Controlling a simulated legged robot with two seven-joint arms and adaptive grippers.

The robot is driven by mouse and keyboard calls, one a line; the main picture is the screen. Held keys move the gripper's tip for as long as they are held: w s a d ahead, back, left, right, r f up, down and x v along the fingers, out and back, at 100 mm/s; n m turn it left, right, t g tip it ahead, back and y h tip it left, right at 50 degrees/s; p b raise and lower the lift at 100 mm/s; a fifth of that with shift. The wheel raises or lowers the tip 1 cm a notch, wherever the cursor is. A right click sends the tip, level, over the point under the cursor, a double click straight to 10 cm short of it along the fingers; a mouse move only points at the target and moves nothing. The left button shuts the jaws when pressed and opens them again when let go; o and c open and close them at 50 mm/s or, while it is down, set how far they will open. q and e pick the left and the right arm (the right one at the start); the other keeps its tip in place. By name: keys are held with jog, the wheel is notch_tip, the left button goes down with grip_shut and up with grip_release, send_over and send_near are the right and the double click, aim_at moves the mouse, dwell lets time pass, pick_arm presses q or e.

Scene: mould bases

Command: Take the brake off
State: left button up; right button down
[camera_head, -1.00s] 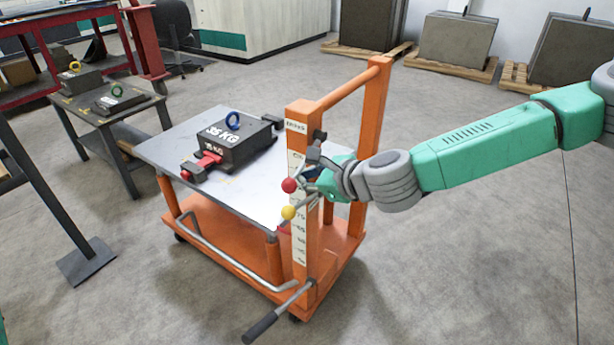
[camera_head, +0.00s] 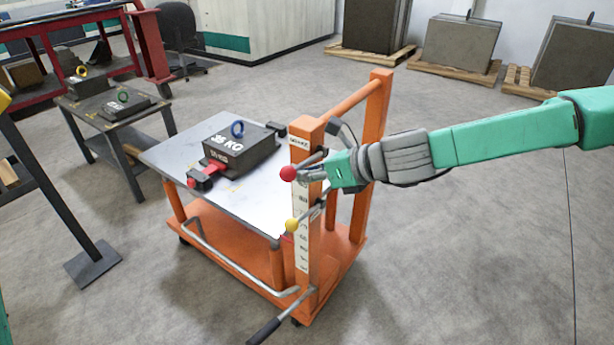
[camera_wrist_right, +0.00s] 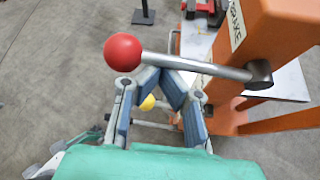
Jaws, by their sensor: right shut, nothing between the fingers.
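The brake lever has a red ball knob (camera_head: 288,173) and a grey rod, beside a label reading BRAKE on the orange cart post (camera_head: 308,135). In the right wrist view the red knob (camera_wrist_right: 123,52) and lever rod (camera_wrist_right: 195,65) cross just in front of my right gripper's fingertips (camera_wrist_right: 163,76). The fingers are closed together below the rod, seemingly touching it, with nothing gripped. In the head view my right gripper (camera_head: 322,170) is at the lever, partly hidden by its own hand. My left gripper is out of view.
A lower lever with a yellow knob (camera_head: 292,225) sits under the red one. The cart's grey tabletop (camera_head: 265,195) carries a dark 35 KG block (camera_head: 240,152). A side table (camera_head: 100,122) with weights stands at left.

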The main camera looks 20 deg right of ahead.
aim_at(309, 153)
jog(key=shift+w+d+r+m+g+y+p, duration=0.15)
jog(key=shift+r+m+y+p, duration=0.2)
jog(key=shift+r, duration=0.25)
jog(key=shift+w+r+m+g+y+p, duration=0.15)
jog(key=shift+r+m+y+p, duration=0.1)
jog(key=shift+r+m+p, duration=0.25)
jog(key=shift+w+d+r+p, duration=0.1)
jog(key=shift+d+r+p, duration=0.15)
jog(key=shift+r, duration=0.2)
jog(key=shift+d+r+p, duration=0.1)
jog(key=shift+r+p, duration=0.15)
jog(key=shift+r, duration=0.15)
jog(key=shift+w+r, duration=0.1)
jog(key=shift+r, duration=0.1)
